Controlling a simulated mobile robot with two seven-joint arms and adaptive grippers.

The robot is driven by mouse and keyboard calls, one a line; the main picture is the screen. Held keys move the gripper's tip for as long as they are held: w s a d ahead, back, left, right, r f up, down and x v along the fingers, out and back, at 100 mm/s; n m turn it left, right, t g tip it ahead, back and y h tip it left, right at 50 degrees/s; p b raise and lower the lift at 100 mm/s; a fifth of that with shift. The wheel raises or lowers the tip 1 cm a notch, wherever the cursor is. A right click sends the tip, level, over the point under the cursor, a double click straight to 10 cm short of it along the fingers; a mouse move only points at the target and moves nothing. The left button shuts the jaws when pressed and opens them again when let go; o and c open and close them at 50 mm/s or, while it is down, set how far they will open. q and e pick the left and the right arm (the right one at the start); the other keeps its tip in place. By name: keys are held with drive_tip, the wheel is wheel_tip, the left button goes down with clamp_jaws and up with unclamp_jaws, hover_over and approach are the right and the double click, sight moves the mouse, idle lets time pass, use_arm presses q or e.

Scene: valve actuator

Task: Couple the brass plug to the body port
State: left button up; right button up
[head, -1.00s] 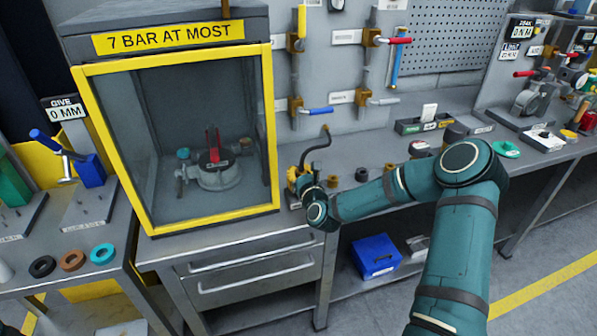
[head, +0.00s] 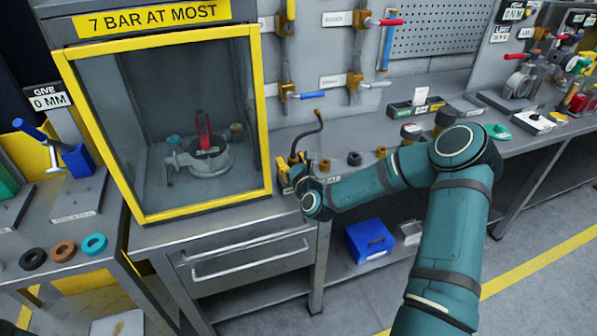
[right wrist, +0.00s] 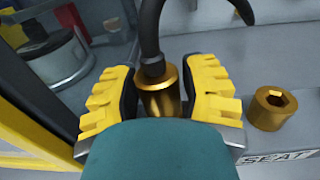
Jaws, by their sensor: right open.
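The brass plug (right wrist: 160,98) stands upright on the end of a black hose (right wrist: 152,35), which also shows curving up from the bench in the head view (head: 317,128). My right gripper (right wrist: 160,92) is open, with its yellow fingers on either side of the plug. In the head view the right gripper (head: 290,170) is at the bench's front edge, and my own wrist partly hides it. The grey valve body (head: 205,160) with a red handle sits inside the yellow-framed cabinet. I cannot make out its port. My left gripper is out of view.
A brass piece with a hex socket (right wrist: 272,108) stands right of the gripper, behind a SEAT label (right wrist: 275,158). The cabinet's yellow frame (head: 265,115) is close on the gripper's left. A blue bin (head: 368,241) is on the lower shelf.

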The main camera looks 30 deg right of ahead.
drive_tip(key=v, duration=1.1)
drive_tip(key=shift+r, duration=0.1)
